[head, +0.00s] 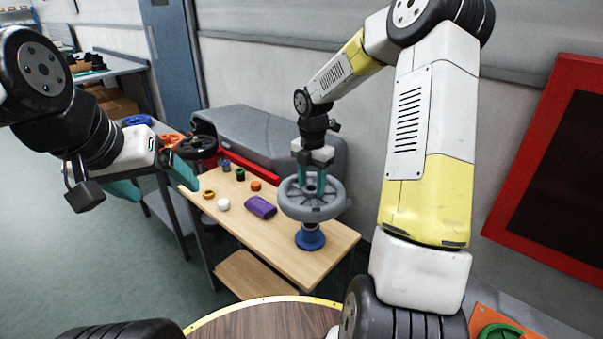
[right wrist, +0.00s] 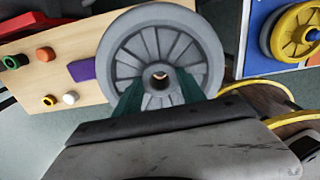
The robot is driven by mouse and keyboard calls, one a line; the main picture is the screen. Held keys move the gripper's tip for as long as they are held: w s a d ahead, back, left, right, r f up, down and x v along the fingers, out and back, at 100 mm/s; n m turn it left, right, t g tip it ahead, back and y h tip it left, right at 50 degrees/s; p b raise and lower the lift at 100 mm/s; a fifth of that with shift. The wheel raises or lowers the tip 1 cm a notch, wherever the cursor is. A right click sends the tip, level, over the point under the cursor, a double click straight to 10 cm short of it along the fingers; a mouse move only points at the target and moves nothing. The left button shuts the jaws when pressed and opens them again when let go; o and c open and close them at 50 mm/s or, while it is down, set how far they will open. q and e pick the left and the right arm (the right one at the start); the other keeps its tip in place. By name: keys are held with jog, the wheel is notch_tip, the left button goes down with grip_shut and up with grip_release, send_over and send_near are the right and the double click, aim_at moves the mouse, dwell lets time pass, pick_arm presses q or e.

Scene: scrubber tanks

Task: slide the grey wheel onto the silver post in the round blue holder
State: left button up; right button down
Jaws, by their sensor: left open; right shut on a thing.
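The grey wheel (head: 290,206) is spoked and held roughly flat above the right end of the wooden table. My right gripper (head: 312,188) is shut on its hub from above; the right wrist view shows the wheel (right wrist: 113,60) with the green fingers at its hub. The round blue holder (head: 310,238) stands on the table below the wheel. The silver post is not visible, and the wheel covers the space over the holder. I cannot tell whether the hub hole is around the post. My left gripper (head: 155,182) is open and empty, left of the table.
On the wooden table (head: 285,259) lie a purple block (head: 260,207), a white cap (head: 223,204) and several small coloured parts. A grey tank (head: 265,135) stands behind. A yellow wheel (right wrist: 297,32) shows in the right wrist view.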

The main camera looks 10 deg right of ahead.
jog(key=shift+f, duration=0.2)
dwell(0.4)
jog(key=shift+f, duration=0.75)
jog(key=shift+f, duration=2.25)
dwell(4.4)
